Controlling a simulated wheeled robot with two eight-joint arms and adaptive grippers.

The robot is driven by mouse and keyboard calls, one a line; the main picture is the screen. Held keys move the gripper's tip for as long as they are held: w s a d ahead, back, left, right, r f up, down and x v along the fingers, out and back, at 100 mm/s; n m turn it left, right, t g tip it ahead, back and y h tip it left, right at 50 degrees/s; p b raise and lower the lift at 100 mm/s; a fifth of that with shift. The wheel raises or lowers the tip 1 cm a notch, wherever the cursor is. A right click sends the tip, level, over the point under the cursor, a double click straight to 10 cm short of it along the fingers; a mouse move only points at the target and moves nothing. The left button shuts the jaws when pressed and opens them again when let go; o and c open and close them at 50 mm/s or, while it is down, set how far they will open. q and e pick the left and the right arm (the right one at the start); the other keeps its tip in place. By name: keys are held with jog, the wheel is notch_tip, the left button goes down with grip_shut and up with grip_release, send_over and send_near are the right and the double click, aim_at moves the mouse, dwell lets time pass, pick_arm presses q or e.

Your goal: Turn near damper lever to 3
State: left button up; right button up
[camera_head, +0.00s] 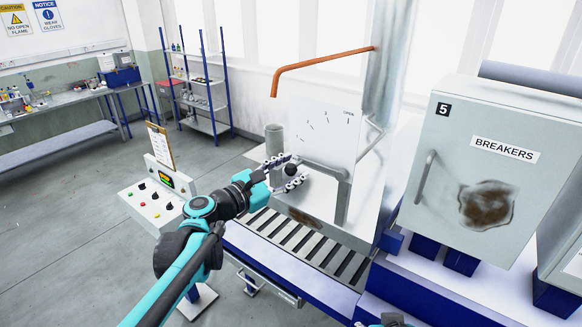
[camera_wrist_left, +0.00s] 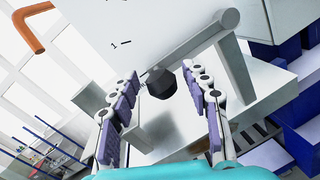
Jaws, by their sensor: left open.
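The damper lever (camera_head: 325,170) is a grey bar low on the front of a white scale plate (camera_head: 322,130) with short dark tick marks. It runs left to a black knob (camera_head: 290,171). In the left wrist view, the bar (camera_wrist_left: 200,42) comes down-left from its pivot to the knob (camera_wrist_left: 160,83). A "1" shows beside a tick on the plate (camera_wrist_left: 105,30); the other numbers are too small to read. My left gripper (camera_head: 292,170) is open, its fingers on either side of the knob. Contact with the knob cannot be told.
An orange pipe (camera_head: 325,58) reaches over the plate. A grey breakers cabinet (camera_head: 480,165) stands to the right. A control box (camera_head: 155,192) with knobs and a clipboard stands left of my arm. A slotted grate (camera_head: 305,245) lies below the lever. The floor at left is clear.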

pick_arm(q)
jog(key=shift+s+d, duration=0.1)
jog(key=shift+d, duration=0.05)
grip_shut()
jog(key=shift+r, duration=0.1)
